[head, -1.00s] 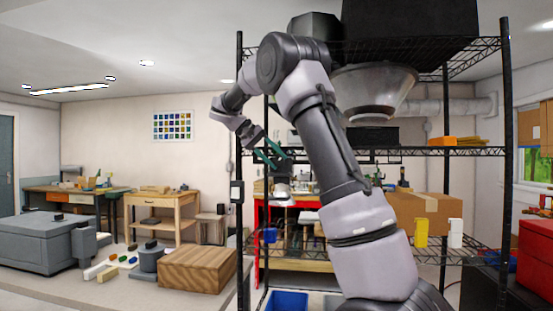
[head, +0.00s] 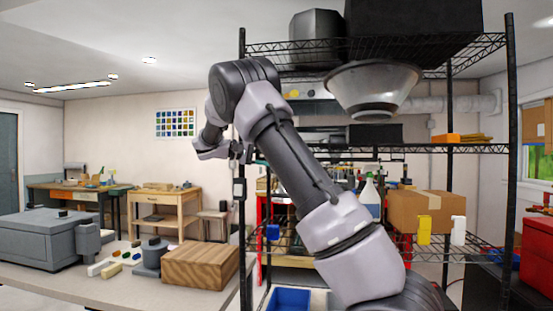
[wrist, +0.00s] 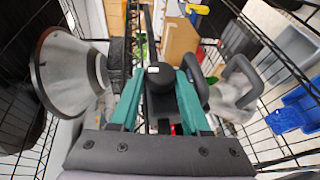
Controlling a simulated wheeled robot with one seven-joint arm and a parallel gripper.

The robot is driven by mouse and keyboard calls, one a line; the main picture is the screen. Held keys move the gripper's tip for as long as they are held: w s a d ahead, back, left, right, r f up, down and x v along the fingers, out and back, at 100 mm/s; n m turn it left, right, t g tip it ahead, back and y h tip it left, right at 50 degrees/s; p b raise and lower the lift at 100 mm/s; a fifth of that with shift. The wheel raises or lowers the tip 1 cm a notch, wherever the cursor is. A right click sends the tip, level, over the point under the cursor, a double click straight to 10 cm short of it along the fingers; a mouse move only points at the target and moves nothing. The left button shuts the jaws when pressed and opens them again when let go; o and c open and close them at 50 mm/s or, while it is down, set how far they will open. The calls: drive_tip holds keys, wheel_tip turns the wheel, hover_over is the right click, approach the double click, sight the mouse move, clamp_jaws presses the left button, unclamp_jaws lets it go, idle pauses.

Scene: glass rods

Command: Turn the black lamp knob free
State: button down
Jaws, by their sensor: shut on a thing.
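The black knob (wrist: 160,92) sits between the two teal fingers of my gripper (wrist: 161,78) in the wrist view. It is a round dark piece with a small white mark on its far side. The fingers touch its sides and are shut on it. In the head view my gripper (head: 255,156) is beside the shelf's left post, mostly hidden by my arm, and the knob cannot be made out. Whether the knob is still attached to anything is unclear. The grey metal lamp shade (head: 372,88) hangs under the top shelf; it also shows left in the wrist view (wrist: 68,72).
The black wire shelf (head: 478,148) surrounds my arm. A cardboard box (head: 420,210), a yellow bottle (head: 424,231) and a white one (head: 458,231) stand on its lower level. A blue bin (head: 288,299) is below. A wooden block (head: 200,267) lies on the left table.

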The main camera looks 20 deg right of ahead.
idle(0.4)
drive_tip(key=shift+c, duration=1.8)
unclamp_jaws()
